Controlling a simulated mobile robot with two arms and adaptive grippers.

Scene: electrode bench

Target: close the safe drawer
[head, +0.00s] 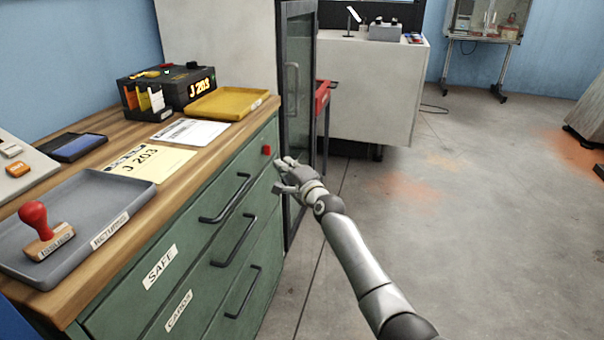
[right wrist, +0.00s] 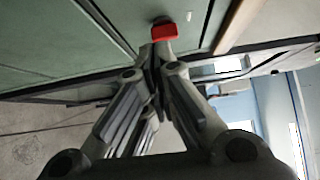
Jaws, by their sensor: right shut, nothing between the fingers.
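The safe drawer (head: 190,232) is the top drawer of the green cabinet, with a "SAFE" label and a dark bar handle (head: 225,198). Its front looks flush with the cabinet, with no open gap showing. A small red block (head: 266,150) sits on the green front near its far upper end. My right gripper (head: 280,172) is shut and empty, just right of and below the red block. In the right wrist view the red block (right wrist: 164,31) is right at the fingertips (right wrist: 160,50); I cannot tell whether they touch. My left gripper is not in view.
Lower drawers, one labelled "CARDS" (head: 178,311), have similar bar handles. The wooden top (head: 180,180) carries a grey tray (head: 85,205) with a red stamp, papers and a yellow tray (head: 228,104). A dark-framed door (head: 300,110) stands just beyond the gripper. The floor at right is clear.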

